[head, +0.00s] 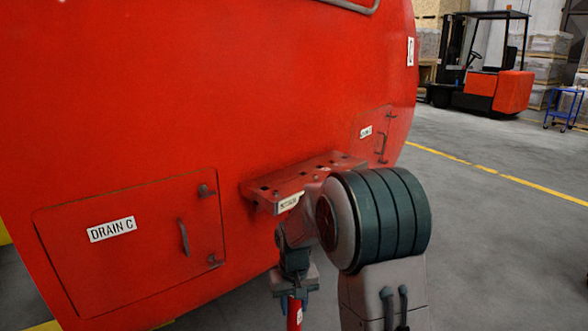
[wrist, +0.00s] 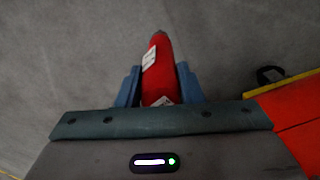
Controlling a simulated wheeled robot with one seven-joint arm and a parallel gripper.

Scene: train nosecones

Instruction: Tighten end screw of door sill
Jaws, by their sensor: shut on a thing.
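The red door sill (head: 305,178) is a step-like ledge with several dark holes, jutting from the red nosecone in the middle of the head view. My arm hides part of its right end, and I cannot tell which hole holds the end screw. My gripper (head: 295,284) hangs below the sill, pointing down. It is shut on a red tool (head: 295,314), whose lower part is cut off by the picture edge. The wrist view shows the red tool (wrist: 157,72) between the blue fingers, with white labels and a dark tip pointing away over the floor.
The nosecone (head: 200,90) fills the left side, with a DRAIN C panel (head: 130,240) and a smaller panel (head: 372,135). A red thing with a yellow edge (wrist: 298,115) is close at right in the wrist view. A forklift (head: 490,85) stands far off.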

